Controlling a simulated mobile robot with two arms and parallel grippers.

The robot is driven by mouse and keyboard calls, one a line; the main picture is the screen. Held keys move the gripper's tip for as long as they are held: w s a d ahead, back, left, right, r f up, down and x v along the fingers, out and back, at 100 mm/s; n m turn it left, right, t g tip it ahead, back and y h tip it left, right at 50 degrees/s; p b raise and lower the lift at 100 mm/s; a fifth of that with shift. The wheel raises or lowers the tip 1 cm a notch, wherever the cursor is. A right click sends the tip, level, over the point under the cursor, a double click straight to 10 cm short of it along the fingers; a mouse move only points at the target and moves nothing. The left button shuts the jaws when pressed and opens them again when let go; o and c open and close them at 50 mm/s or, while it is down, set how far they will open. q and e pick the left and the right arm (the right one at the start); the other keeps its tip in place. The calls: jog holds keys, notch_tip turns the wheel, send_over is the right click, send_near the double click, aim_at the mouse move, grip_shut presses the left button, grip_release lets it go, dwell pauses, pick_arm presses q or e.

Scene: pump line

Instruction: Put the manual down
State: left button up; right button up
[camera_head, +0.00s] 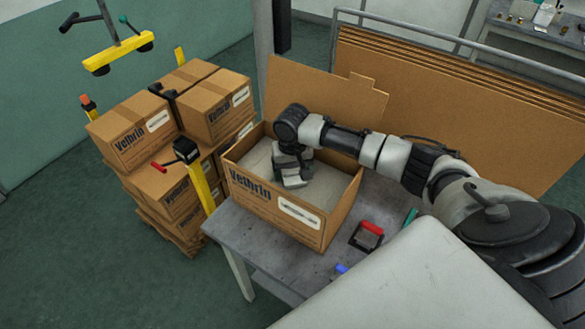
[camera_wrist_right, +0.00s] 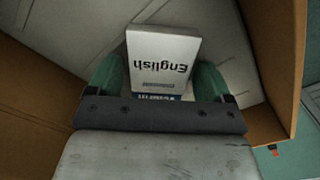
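The manual (camera_wrist_right: 163,62) is a small white booklet with "English" on its cover, upside down in the right wrist view. My right gripper (camera_wrist_right: 163,82) has its two green fingers against the manual's side edges. A pale surface (camera_head: 325,190) fills the inside of the box. I cannot tell whether the manual touches it. My left gripper is not in view.
The box stands on a grey table (camera_head: 240,235) with its back flap up. A red-handled tool (camera_head: 369,233) lies to its right. Stacked closed boxes (camera_head: 130,130) stand at left. A yellow post (camera_head: 200,185) is close to the box. Cardboard sheets (camera_head: 450,110) stand behind.

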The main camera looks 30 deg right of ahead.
aim_at(292, 172)
jog(key=shift+o, duration=0.4)
jog(key=shift+r, duration=0.15)
notch_tip(292, 172, up, 12)
jog(key=b, duration=0.2)
dwell(1.1)
